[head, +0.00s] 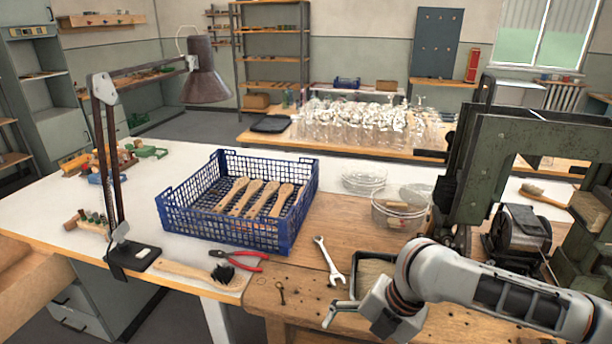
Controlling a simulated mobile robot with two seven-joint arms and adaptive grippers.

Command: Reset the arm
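My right arm comes in from the right edge, and its gripper (333,314) hangs above the front of the wooden bench (345,215). Its dark fingers point left. They are small here and seen at an angle, so I cannot tell how far apart they are, and I see nothing held in them. The gripper is just below the wrench (328,259) in the picture and in front of a small box of bristle (373,272), which the arm partly hides. My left gripper is not in view.
A blue crate (171,212) holds several wooden brush handles (250,198). Red pliers (238,259), a dark-bristled brush (190,270) and a desk lamp (206,82) are at left. A green machine (495,150) stands at right. Clear tubs (400,210) sit behind.

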